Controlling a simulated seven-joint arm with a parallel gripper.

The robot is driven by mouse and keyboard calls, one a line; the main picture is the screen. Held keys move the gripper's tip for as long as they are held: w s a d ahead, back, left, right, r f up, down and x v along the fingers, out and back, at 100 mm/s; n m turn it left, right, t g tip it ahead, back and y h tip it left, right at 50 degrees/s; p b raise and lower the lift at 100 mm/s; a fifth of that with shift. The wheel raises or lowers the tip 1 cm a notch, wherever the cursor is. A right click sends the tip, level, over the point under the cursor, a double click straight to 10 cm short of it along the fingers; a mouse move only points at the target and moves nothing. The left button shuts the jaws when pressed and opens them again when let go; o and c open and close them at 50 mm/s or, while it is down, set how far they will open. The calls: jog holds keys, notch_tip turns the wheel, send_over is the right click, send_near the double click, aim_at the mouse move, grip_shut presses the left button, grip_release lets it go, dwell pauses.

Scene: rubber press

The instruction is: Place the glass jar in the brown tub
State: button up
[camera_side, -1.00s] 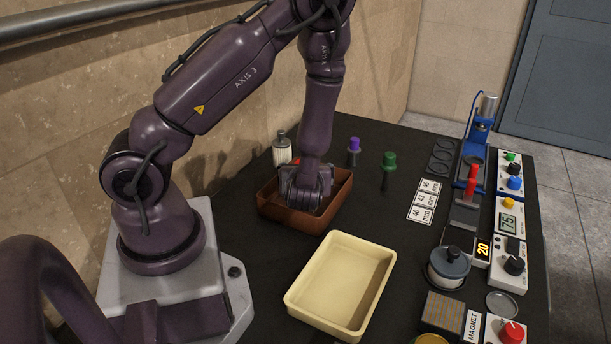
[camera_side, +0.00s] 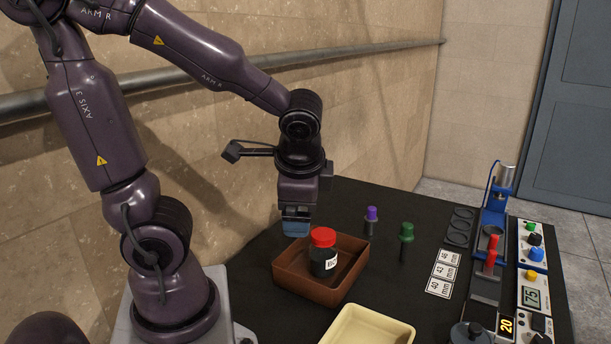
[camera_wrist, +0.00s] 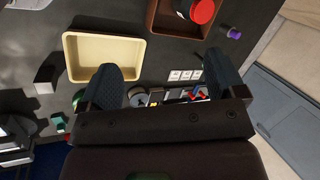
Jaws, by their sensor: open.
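The glass jar (camera_side: 323,263) is dark, with a red lid and a white label. It stands upright inside the brown tub (camera_side: 302,291), apart from my gripper. In the wrist view the jar's red lid (camera_wrist: 203,11) shows at the top edge, over the brown tub (camera_wrist: 163,32). My gripper (camera_side: 296,230) is above and slightly left of the jar, behind the tub's near side. In the wrist view its two fingers (camera_wrist: 164,68) are spread wide with nothing between them. The jar's base is hidden by the tub wall.
A cream tray (camera_side: 345,335) lies in front of the tub. A purple-topped piece (camera_side: 371,220) and a green-topped piece (camera_side: 406,238) stand to the right. Number cards (camera_side: 443,272), a blue press (camera_side: 493,215) and control boxes (camera_side: 533,290) line the right side. Dark mat between is clear.

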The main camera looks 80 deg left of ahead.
jog(key=d+r+n+t+h, duration=0.3)
jog(key=d+r+t+h, duration=0.1)
jog(key=d+r, duration=0.2)
jog(key=shift+s+d+r+t+h, duration=0.2)
jog(key=shift+s+r+t+h, duration=0.15)
jog(key=shift+r, duration=0.3)
